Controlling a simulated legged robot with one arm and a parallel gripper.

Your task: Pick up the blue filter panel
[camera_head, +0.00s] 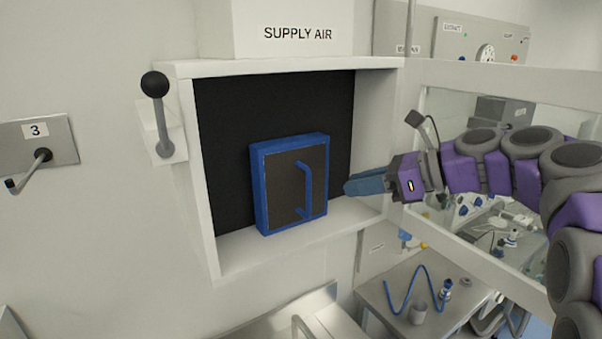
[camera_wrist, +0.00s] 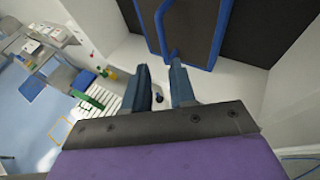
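The blue filter panel (camera_head: 260,195) stands upright, slightly turned, on the floor of the white-framed supply air opening. It has a blue frame, a dark face and a blue vertical handle (camera_head: 308,185). My gripper (camera_head: 350,186) is to the right of the panel at about handle height, apart from it in the picture. In the wrist view the two fingers of my gripper (camera_wrist: 158,70) are apart with nothing between them. The panel (camera_wrist: 216,40) is at the top there, with its handle (camera_wrist: 163,28) just beyond the fingertips.
The white opening's frame (camera_head: 205,200) surrounds the panel, with a dark back wall (camera_head: 225,120). A black-knobbed lever (camera_head: 160,115) is at its left. A metal table (camera_head: 385,300) with a blue zigzag piece (camera_head: 410,285) is below right. Free room lies between panel and right wall.

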